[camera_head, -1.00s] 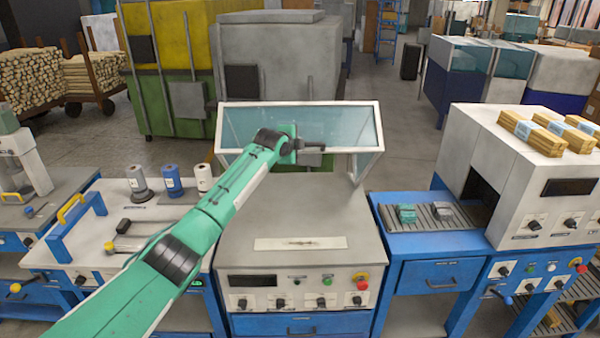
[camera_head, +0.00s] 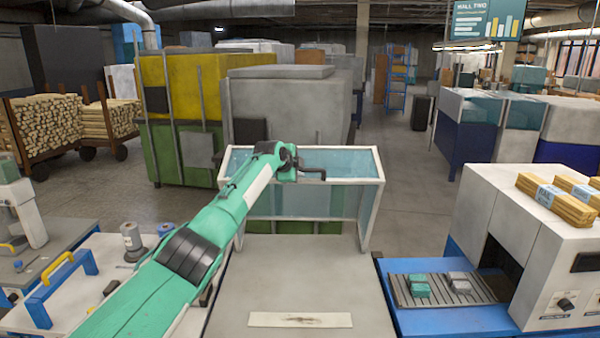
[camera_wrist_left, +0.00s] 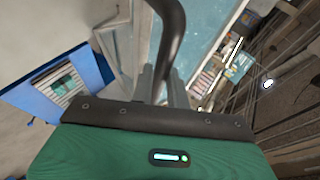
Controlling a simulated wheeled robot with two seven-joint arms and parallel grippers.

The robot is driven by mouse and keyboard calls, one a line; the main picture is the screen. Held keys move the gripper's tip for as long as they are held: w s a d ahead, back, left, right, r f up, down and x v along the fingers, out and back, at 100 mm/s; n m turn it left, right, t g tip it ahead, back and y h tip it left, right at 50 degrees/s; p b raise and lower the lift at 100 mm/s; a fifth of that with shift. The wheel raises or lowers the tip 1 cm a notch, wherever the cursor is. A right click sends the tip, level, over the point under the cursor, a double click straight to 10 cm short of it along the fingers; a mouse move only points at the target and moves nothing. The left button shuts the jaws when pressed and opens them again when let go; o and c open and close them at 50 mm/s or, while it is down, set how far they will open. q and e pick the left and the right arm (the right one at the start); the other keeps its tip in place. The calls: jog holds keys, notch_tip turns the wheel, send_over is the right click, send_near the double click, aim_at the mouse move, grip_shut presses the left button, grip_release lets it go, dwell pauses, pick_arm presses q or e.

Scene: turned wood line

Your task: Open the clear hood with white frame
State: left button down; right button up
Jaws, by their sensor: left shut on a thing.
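The clear hood with white frame (camera_head: 372,205) stands raised at the back of the grey machine top, its white-edged panels tilted up. My left arm reaches to it from the lower left. My left gripper (camera_head: 299,168) is at the hood's upper edge, shut on the dark bar handle (camera_head: 314,173). In the left wrist view the dark curved handle (camera_wrist_left: 172,30) runs between the fingers (camera_wrist_left: 162,85), with the bluish clear panel beside it. The fingertips are partly hidden in the head view. My right gripper is not in view.
The grey machine top (camera_head: 300,275) below the hood is clear apart from a pale label plate (camera_head: 300,320). A blue station with a slatted tray (camera_head: 445,289) and a white box machine (camera_head: 530,250) stand at the right. A bench with a blue-and-yellow handle frame is at the left.

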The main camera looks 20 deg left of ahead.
pick_arm(q)
jog(key=shift+r, duration=0.1)
jog(key=c, duration=1.4)
grip_release()
jog(key=shift+o, duration=0.2)
jog(key=shift+s, duration=0.15)
jog(key=b+v, duration=0.6)
jog(key=v, duration=0.7)
jog(key=shift+s+r, duration=0.15)
jog(key=shift+s, duration=0.1)
